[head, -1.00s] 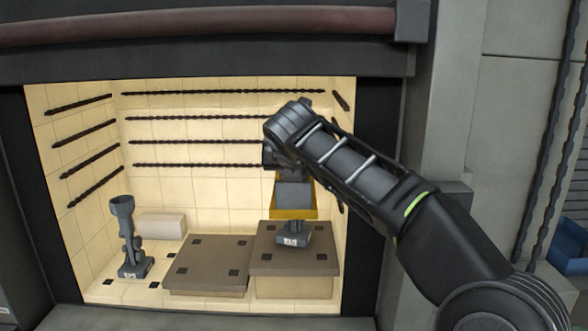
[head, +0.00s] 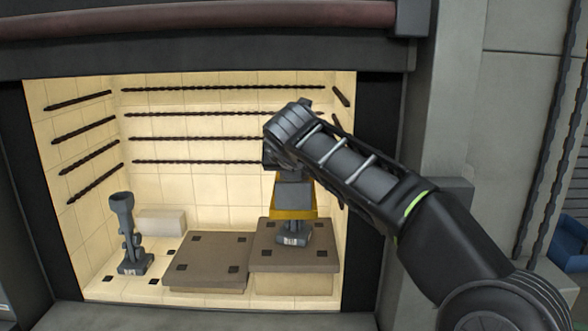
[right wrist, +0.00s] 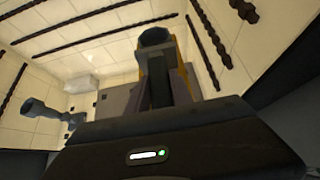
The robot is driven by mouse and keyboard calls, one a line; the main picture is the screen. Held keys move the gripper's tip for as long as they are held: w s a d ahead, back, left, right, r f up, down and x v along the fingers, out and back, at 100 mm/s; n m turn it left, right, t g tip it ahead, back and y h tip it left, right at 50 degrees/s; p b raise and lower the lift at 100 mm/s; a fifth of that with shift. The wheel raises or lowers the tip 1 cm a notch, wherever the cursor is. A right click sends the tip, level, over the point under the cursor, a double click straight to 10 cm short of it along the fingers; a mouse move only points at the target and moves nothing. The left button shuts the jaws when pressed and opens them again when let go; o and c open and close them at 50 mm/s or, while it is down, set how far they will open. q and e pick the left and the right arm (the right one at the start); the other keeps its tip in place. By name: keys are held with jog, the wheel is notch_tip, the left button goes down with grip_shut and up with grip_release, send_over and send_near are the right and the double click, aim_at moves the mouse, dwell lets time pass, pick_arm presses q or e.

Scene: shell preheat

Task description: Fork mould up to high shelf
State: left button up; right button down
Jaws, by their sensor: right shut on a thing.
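The dark grey mould (head: 294,238), with a white label on its base, is at the raised right shelf (head: 263,260). My right gripper (head: 294,208), with yellow sides, reaches down over it and is shut on it. Its base looks to be at the shelf top; whether it touches or hovers I cannot tell. In the right wrist view the mould's round dark top (right wrist: 153,38) shows between the fingers. A second grey mould (head: 126,235) stands upright on the oven floor at left. My left gripper is not in view.
A lower brown shelf (head: 205,250) lies between the two moulds. A pale block (head: 161,221) stands behind it. Dark twisted rods (head: 215,89) line the back and side walls. The oven's right edge (head: 378,200) is close to my right arm.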

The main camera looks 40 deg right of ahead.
aim_at(294, 190)
dwell(0.7)
jog(key=shift+f+b, duration=0.65)
jog(key=shift+f, duration=0.15)
jog(key=shift+f, duration=0.15)
jog(key=shift+f, duration=0.35)
jog(key=shift+b, duration=0.3)
jog(key=shift+s+a, duration=0.35)
jog(key=shift+s, duration=0.1)
jog(key=shift+s+a+b, duration=0.45)
jog(key=shift+s+a, duration=0.15)
jog(key=shift+s, duration=0.2)
jog(key=shift+s+a+b, duration=0.4)
jog(key=shift+s+a, duration=0.15)
jog(key=shift+s, duration=0.2)
